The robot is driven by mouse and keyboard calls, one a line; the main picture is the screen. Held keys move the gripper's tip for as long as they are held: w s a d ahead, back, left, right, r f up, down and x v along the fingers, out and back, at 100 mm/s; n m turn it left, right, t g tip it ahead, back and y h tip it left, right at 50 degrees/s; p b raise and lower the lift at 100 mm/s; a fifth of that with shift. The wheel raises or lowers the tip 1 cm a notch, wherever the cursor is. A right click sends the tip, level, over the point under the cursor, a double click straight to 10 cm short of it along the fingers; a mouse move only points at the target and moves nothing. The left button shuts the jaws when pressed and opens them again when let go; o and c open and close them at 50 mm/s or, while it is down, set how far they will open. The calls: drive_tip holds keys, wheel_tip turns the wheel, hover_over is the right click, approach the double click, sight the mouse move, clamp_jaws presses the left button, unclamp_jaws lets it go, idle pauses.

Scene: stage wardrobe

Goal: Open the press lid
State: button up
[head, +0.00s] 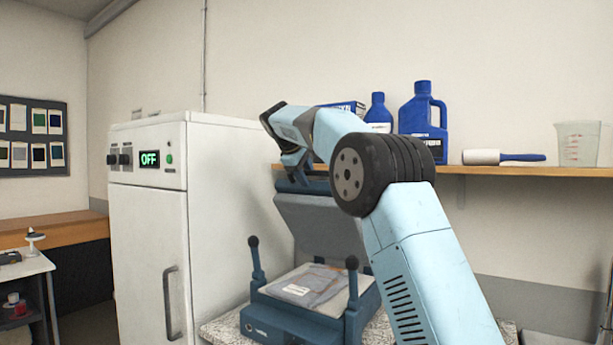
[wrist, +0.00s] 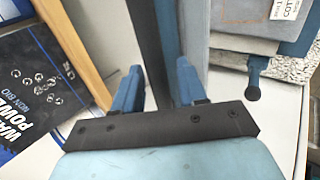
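The press (head: 300,315) stands on a speckled worktop in the head view. Its grey-blue lid (head: 322,222) is raised and leans back, well clear of the lower plate. A folded grey garment (head: 298,287) with a white label lies on that plate; part of it shows in the wrist view (wrist: 245,42). My gripper (head: 293,172) is at the top of the raised lid. In the wrist view its two blue fingers (wrist: 157,85) stand apart, with a dark bar of the lid (wrist: 148,35) between them. The fingers look open; contact with the bar is unclear.
A white cabinet (head: 150,230) reading OFF stands close on the left. A wooden shelf (head: 520,171) behind carries blue bottles (head: 423,120), a roller (head: 500,157) and a jug (head: 578,145). A powder box (wrist: 40,85) is near my gripper. Two ball-topped levers flank the press.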

drive_tip(key=shift+s+a+r, duration=0.1)
drive_tip(key=shift+a, duration=0.05)
drive_tip(key=v, duration=1.3)
drive_tip(key=shift+s, duration=0.2)
drive_tip(key=shift+r, duration=0.1)
drive_tip(key=s+d+f+m+y, duration=0.15)
drive_tip(key=s+d+f, duration=0.25)
drive_tip(key=s+d, duration=0.5)
drive_tip(key=s+d+f+m+y, duration=0.1)
drive_tip(key=s+d+f+m, duration=0.2)
drive_tip(key=s+d, duration=0.6)
drive_tip(key=s+d+f+m+y, duration=0.2)
drive_tip(key=s+f+m, duration=0.4)
drive_tip(key=s+f, duration=1.9)
drive_tip(key=s+d, duration=0.1)
drive_tip(key=s, duration=0.1)
drive_tip(key=shift+s+g, duration=0.3)
drive_tip(key=shift+g, duration=0.1)
